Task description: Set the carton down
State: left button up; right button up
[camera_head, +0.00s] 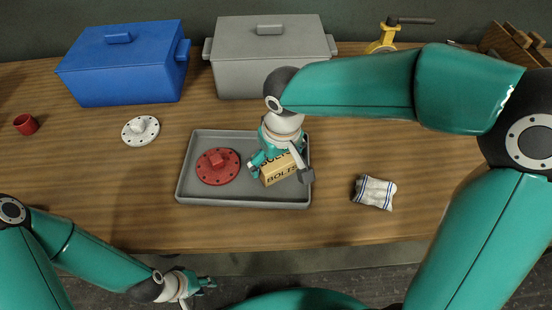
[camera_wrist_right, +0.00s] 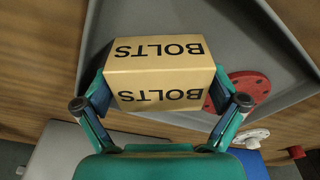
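The carton (camera_head: 279,170) is a small tan box marked BOLTS, at the right side of the grey tray (camera_head: 240,201). It fills the middle of the right wrist view (camera_wrist_right: 158,72). My right gripper (camera_head: 278,168) has a finger on each side of the carton, and its fingers (camera_wrist_right: 162,98) appear closed on it. I cannot tell whether the carton's underside touches the tray floor. My left gripper (camera_head: 199,284) is low at the front, off the table edge and away from the carton; its finger opening is too small to judge.
A red flanged casting (camera_head: 218,167) lies in the tray, left of the carton. A white flange (camera_head: 140,130), red cup (camera_head: 26,124) and striped cloth (camera_head: 374,192) lie on the table. Blue (camera_head: 120,73) and grey (camera_head: 268,62) lidded boxes stand behind.

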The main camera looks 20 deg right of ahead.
dwell(0.3)
jog(key=r, duration=0.3)
jog(key=s+r, duration=0.1)
jog(key=r, duration=0.7)
jog(key=shift+s+d, duration=0.2)
jog(key=shift+s, duration=0.1)
jog(key=shift+s+r, duration=0.1)
jog(key=shift+r, duration=0.35)
